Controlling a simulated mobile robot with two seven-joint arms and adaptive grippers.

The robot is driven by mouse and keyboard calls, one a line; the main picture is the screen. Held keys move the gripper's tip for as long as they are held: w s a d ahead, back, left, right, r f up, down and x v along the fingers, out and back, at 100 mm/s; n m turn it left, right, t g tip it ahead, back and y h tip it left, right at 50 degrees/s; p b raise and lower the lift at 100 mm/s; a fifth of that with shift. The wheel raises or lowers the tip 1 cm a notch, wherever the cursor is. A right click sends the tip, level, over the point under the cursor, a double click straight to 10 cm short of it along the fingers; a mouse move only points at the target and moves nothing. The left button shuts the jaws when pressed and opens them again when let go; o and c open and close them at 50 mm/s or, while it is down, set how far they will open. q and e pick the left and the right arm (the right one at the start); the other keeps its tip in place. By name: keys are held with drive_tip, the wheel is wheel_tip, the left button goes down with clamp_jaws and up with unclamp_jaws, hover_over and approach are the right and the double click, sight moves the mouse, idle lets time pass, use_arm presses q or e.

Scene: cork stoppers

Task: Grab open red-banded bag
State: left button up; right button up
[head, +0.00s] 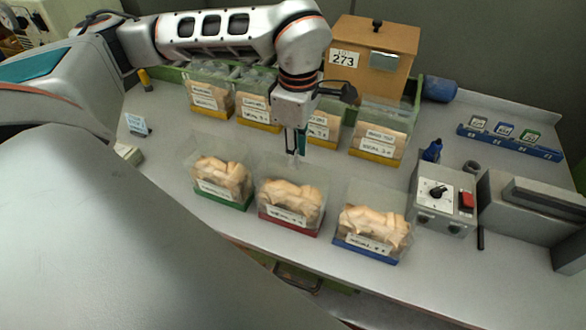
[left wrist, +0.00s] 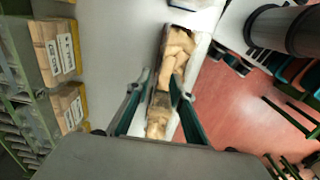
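The red-banded bag (head: 291,204) stands upright on the bench, the middle one of three clear open bags of corks in front. Its red band runs along the bottom, with a white label above. My left gripper (head: 296,152) points down just above and behind its top edge, apart from the corks. In the left wrist view the fingers of my left gripper (left wrist: 162,108) are spread, with corks of a bag (left wrist: 159,112) showing between them. No band colour shows there, and whether the fingers touch the plastic cannot be told. My right gripper is not in view.
A green-banded bag (head: 222,183) stands to the left and a blue-banded bag (head: 371,228) to the right. Several yellow-banded bags (head: 378,134) line the back, near a wooden box (head: 371,52). A grey control box (head: 443,203) stands right. The bench front strip is clear.

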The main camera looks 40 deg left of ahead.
sight(292, 196)
use_arm(q)
wheel_tip(292, 196, down, 4)
drive_tip(key=shift+w+f, duration=0.1)
clamp_jaws()
idle(0.4)
